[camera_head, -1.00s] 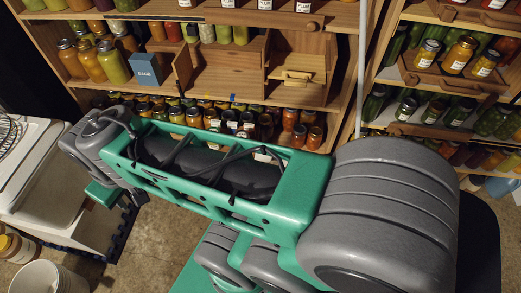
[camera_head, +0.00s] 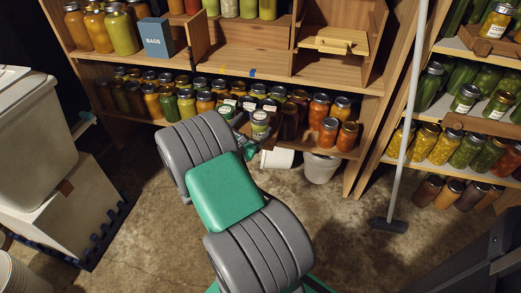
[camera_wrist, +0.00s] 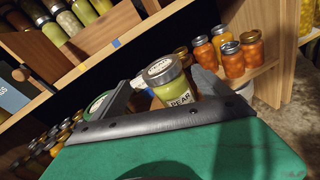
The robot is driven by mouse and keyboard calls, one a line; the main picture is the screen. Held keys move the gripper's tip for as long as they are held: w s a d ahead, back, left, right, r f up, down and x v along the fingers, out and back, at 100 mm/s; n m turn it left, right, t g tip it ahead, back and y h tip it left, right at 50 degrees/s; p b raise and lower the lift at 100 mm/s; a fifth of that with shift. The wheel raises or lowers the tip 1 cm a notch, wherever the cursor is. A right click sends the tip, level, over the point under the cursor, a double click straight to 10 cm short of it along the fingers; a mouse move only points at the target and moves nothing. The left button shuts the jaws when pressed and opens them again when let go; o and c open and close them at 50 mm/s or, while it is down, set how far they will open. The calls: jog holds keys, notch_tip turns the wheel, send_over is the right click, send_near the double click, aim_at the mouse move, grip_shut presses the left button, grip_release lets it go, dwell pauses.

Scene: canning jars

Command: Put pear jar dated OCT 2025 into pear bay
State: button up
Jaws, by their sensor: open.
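A pear jar (camera_wrist: 176,88) with a silver lid, yellow-green contents and a white "PEAR" label stands close in front of my gripper in the wrist view. Its date is too small to read. The same jar seems to show in the head view (camera_head: 260,123) at the front of the lower shelf. My gripper (camera_head: 250,136) is open at this jar, mostly hidden behind my arm. In the wrist view its fingers (camera_wrist: 150,98) are beside the jar; I cannot tell whether they touch it. No pear bay label is readable; an empty wooden bay (camera_head: 240,58) is on the shelf above.
Several jars crowd the lower shelf, including orange ones (camera_head: 328,133) at right. A blue "BAGS" box (camera_head: 156,38) and a small wooden drawer (camera_head: 333,44) are on the middle shelf. White buckets (camera_head: 320,167) stand below. A broom pole (camera_head: 408,110) stands at right.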

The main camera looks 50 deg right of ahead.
aim_at(257, 129)
jog(key=f+n, duration=0.1)
jog(key=f, duration=0.1)
jog(key=n, duration=0.1)
jog(key=shift+s+d+f+n+t+h+b, duration=0.25)
jog(key=shift+f+n+t+h+b, duration=0.05)
jog(key=shift+f+t+b, duration=0.1)
jog(key=shift+d+n, duration=0.15)
jog(key=shift+n, duration=0.35)
jog(key=b+x, duration=0.1)
jog(key=x, duration=0.4)
jog(key=r+b+x, duration=0.1)
jog(key=x, duration=0.1)
jog(key=shift+w+d+b, duration=0.1)
jog(key=shift+d+b, duration=0.2)
jog(key=shift+w+r, duration=0.1)
grip_shut()
